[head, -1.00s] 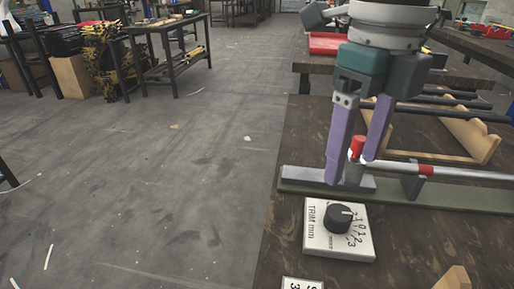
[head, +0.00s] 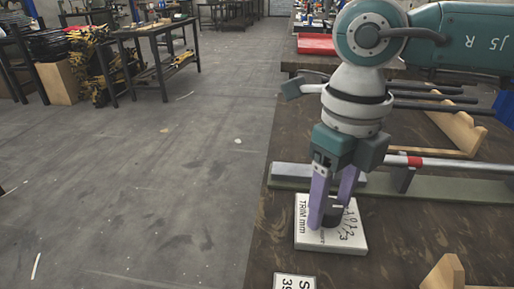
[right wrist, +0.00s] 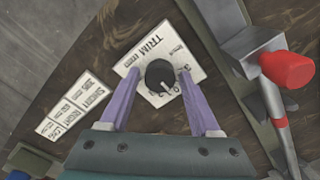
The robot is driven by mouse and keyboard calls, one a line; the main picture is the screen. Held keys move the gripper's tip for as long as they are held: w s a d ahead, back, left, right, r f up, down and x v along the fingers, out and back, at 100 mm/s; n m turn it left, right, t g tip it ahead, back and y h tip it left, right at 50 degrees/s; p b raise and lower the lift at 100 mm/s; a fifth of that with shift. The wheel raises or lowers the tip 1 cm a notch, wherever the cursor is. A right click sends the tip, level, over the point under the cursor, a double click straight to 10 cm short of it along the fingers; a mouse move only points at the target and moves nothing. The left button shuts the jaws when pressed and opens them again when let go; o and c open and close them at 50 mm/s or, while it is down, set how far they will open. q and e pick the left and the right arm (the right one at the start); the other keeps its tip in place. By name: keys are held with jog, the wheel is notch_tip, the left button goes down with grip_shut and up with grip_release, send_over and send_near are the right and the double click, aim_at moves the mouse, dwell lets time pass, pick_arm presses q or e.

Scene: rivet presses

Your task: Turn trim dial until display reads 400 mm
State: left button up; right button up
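The trim dial (head: 334,216) is a black knob on a white plate marked TRIM mm (head: 345,243), lying on the dark bench. My right gripper (head: 331,214) is down over the plate with its purple fingers on either side of the knob. A white label or display (head: 295,282) shows only "S" and "39" at the bottom edge; the rest is cut off. My left gripper is not in view.
A rail with a metal rod and red band (head: 414,162) runs behind the dial plate. A red-tipped part (right wrist: 288,69) stands close to the right finger. A wooden block (head: 445,274) is at front right. A white label card (right wrist: 72,107) lies left of the plate.

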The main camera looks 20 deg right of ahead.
grip_shut()
jog(key=shift+n, duration=0.3)
jog(key=n+b, duration=0.1)
jog(key=n, duration=0.2)
jog(key=shift+n+b, duration=0.3)
jog(key=shift+n, duration=0.1)
jog(key=shift+n+b, duration=0.5)
jog(key=shift+n, duration=1.4)
jog(key=shift+o, duration=1.3)
grip_release()
